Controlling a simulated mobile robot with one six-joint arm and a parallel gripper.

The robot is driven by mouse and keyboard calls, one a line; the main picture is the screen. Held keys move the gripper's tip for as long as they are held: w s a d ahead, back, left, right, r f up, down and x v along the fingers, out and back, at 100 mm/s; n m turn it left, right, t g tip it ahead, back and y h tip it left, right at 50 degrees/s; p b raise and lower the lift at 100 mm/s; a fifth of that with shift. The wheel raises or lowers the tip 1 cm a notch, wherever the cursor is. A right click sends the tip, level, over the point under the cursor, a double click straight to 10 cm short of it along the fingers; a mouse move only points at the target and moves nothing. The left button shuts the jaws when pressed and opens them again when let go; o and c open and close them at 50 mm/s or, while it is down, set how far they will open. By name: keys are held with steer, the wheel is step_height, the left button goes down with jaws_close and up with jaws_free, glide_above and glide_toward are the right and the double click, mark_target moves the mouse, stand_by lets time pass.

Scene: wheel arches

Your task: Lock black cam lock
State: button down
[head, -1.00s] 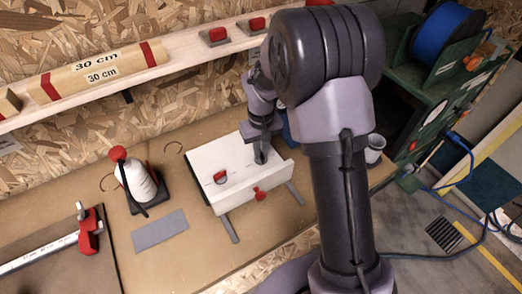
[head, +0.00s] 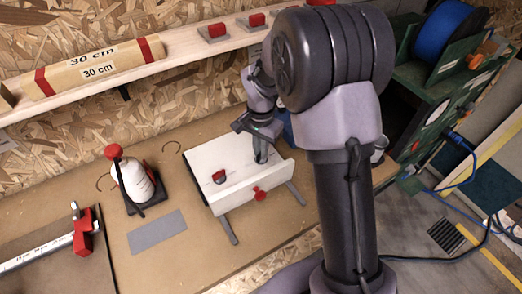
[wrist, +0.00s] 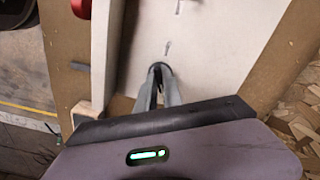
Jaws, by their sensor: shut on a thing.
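A white board (head: 235,160) lies on the workbench, with a front lip and grey rails under it. My gripper (head: 261,157) points down onto the board's right part. In the wrist view my gripper (wrist: 161,75) has its fingertips close together on a small dark piece (wrist: 158,67) at the board surface, apparently the black cam lock. The fingers hide most of it, so its turn angle cannot be told. A red cam lock (head: 219,177) sits on the board's left part. A red knob (head: 259,193) is on the front lip.
A grey plate (head: 158,232) and a ruler with a red clamp (head: 83,236) lie further left. A shelf (head: 180,65) runs behind. A green cabinet (head: 425,130) stands right.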

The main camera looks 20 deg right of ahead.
steer(key=shift+m+b, duration=0.4)
steer(key=shift+m, duration=1.6)
steer(key=c, duration=1.5)
jaws_free()
step_height(320, 180, up, 18)
steer(key=p, duration=0.5)
steer(key=shift+f+p, duration=0.25)
steer(key=shift+p, duration=0.15)
